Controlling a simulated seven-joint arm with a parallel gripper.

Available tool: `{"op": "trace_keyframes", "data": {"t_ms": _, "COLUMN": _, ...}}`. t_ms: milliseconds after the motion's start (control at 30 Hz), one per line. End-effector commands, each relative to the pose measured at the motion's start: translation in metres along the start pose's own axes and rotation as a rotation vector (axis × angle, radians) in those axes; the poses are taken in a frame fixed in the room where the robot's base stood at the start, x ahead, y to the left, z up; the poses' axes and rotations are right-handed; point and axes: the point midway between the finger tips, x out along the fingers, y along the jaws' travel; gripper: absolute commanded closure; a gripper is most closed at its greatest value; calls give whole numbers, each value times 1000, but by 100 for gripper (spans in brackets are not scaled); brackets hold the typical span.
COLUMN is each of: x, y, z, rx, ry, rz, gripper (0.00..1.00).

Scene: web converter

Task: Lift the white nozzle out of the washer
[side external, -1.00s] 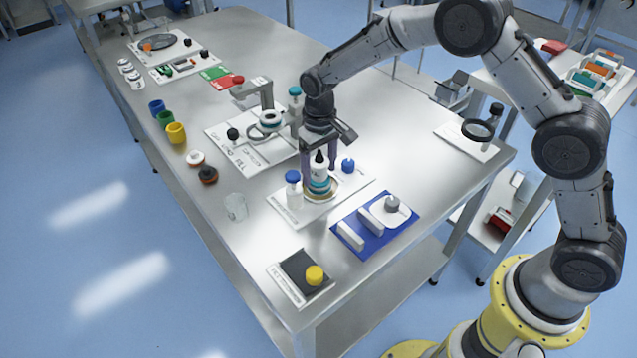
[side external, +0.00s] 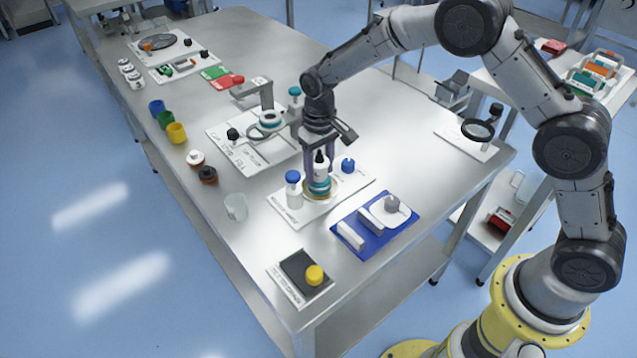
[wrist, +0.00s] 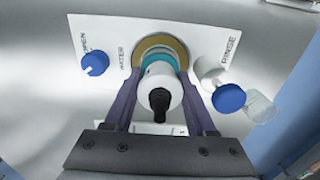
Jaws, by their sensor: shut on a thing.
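The white nozzle (side external: 319,170) stands upright, with a black tip and a teal band. In the wrist view the nozzle (wrist: 171,84) points its black tip toward the camera. It sits at the round tan-rimmed washer (wrist: 148,43) on a white panel. The washer rim (side external: 335,190) also shows in the side view. My gripper (side external: 319,170) is above the panel, with its purple fingers on both sides of the nozzle, shut on it. In the wrist view the gripper's fingers (wrist: 160,78) flank the nozzle near its teal band. The nozzle's lower end is hidden.
A blue-capped white bottle (side external: 293,190) stands close left of the nozzle, and a blue knob (side external: 348,165) is at its right. A clear cup (side external: 236,208) is farther left. A blue tray (side external: 375,226) lies in front. A fixture with an arm (side external: 262,110) stands behind.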

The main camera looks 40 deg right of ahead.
Motion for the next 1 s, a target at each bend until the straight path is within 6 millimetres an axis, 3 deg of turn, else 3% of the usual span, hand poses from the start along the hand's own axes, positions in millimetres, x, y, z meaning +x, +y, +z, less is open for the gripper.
{"op": "trace_keyframes", "data": {"t_ms": 1000, "x": -42, "y": 0, "z": 0, "rx": 0, "ry": 2, "rz": -1, "gripper": 100}}
